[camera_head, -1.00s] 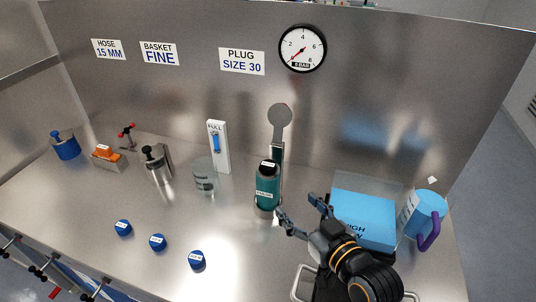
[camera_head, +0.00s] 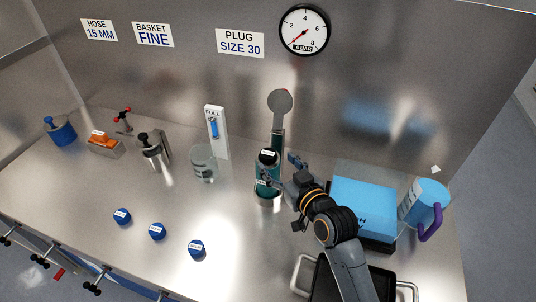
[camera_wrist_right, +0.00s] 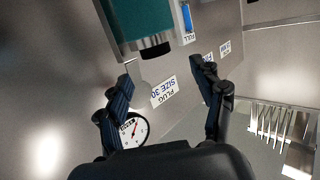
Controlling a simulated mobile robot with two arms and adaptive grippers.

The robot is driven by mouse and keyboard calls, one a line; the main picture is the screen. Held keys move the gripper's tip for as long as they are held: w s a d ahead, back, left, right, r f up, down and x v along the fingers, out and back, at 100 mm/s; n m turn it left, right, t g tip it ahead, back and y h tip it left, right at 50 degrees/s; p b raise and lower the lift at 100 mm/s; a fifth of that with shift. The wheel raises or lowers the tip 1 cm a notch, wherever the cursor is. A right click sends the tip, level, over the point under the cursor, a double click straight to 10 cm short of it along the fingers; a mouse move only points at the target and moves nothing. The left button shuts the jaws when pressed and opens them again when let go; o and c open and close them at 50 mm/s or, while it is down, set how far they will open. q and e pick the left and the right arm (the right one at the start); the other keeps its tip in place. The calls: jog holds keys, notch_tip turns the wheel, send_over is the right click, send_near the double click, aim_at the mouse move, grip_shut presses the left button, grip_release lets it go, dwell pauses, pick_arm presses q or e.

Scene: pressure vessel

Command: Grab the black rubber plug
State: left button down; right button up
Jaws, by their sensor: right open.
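The black rubber plug (camera_head: 268,156) sits on top of the teal vessel (camera_head: 266,186), which stands upright on the bench. In the wrist view the plug (camera_wrist_right: 156,49) shows as a dark cap at the end of the teal body (camera_wrist_right: 139,18). My right gripper (camera_head: 282,168) is open, with its fingers close to the right side of the vessel's top in the head view. In the wrist view, the fingers (camera_wrist_right: 164,75) are spread wide, with nothing between them, and the plug lies beyond their tips. My left gripper is not in view.
A blue box (camera_head: 361,208) and a blue jug (camera_head: 428,200) stand to the right. A dark tray (camera_head: 325,285) lies at the front. A glass beaker (camera_head: 203,165) and a white level gauge (camera_head: 217,132) stand left of the vessel. Several small blue plugs (camera_head: 157,231) lie at front left.

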aim_at(269, 155)
jog(key=x, duration=0.2)
jog(key=p+x, duration=0.1)
jog(key=x, duration=0.1)
jog(key=shift+d+f, duration=0.2)
jog(key=shift+d, duration=0.05)
jog(key=shift+w+a+f, duration=0.15)
jog(key=shift+w+a, duration=0.05)
jog(key=shift+w, duration=0.2)
jog(key=shift+s, duration=0.1)
jog(key=shift+c, duration=0.8)
jog(key=c, duration=0.9)
